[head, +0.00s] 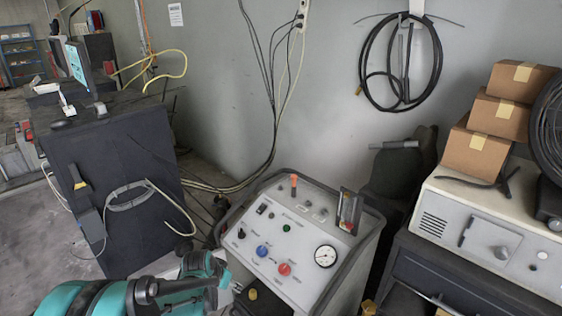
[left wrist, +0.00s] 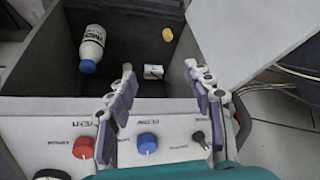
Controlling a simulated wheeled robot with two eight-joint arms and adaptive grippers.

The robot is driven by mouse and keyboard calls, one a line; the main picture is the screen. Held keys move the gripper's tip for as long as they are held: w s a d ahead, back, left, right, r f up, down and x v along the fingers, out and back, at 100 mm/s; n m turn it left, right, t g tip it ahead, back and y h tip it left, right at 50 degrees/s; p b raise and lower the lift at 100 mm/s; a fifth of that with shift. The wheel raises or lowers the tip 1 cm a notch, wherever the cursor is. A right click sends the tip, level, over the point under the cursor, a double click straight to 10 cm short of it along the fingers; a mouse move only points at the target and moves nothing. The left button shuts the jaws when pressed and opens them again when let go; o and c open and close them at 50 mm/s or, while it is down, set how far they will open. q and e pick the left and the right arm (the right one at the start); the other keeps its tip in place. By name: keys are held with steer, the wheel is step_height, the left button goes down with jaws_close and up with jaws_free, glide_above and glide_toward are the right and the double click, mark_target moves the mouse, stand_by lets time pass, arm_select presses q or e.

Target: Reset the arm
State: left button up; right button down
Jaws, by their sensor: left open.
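My left arm is teal and reaches in at the bottom of the head view. Its gripper (head: 228,284) is beside the front left edge of the grey control console (head: 310,296). In the left wrist view the gripper (left wrist: 159,72) is open and empty. Its two fingers are spread above the console panel, with a blue knob (left wrist: 147,143) showing between them. A red knob (left wrist: 83,148) is left of the fingers and a black switch (left wrist: 201,138) is near the right finger. My right gripper is not in view.
An open dark bin (left wrist: 48,70) beside the panel holds a white bottle (left wrist: 93,45), a small box (left wrist: 153,72) and a yellow item (left wrist: 168,34). A dark cabinet (head: 115,190) stands left. Cartons (head: 475,150) sit on a white machine (head: 490,235) at right. Cables hang on the wall.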

arm_select(q)
steer(key=s+r+n+t, duration=0.1)
steer(key=s+r+n, duration=0.1)
steer(key=s+r, duration=0.85)
steer(key=s+r+n, duration=0.1)
steer(key=s+r, duration=0.1)
steer(key=s, duration=0.4)
steer(key=s+a+r+n+t+y, duration=0.1)
steer(key=s, duration=0.6)
steer(key=shift+s+r, duration=0.3)
steer(key=shift+r, duration=0.05)
